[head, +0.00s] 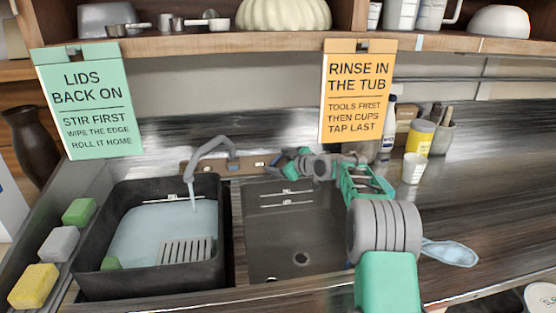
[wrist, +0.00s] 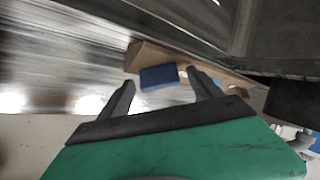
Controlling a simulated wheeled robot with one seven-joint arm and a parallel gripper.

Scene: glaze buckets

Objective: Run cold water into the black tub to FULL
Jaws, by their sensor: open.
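The black tub (head: 90,235) sits at the left in the head view, with pale blue water (head: 140,230) in it. A grey tap (head: 212,148) stands over its back edge, and a thin stream runs from the spout into the tub. A white marking (head: 180,198) shows on the back inner wall just above the water; its words are too small to read. My gripper (head: 276,160) is open at the wooden strip behind the sink. In the wrist view its fingers (wrist: 160,78) stand either side of a blue block (wrist: 158,77) on the wood; I cannot tell whether they touch it.
A grey slatted piece (head: 185,251) lies in the tub. An empty dark basin (head: 290,235) is right of it. Sponges (head: 60,243) line the left. A white cup (head: 413,168) and bottles stand back right. Two signs (head: 358,90) hang from the shelf above.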

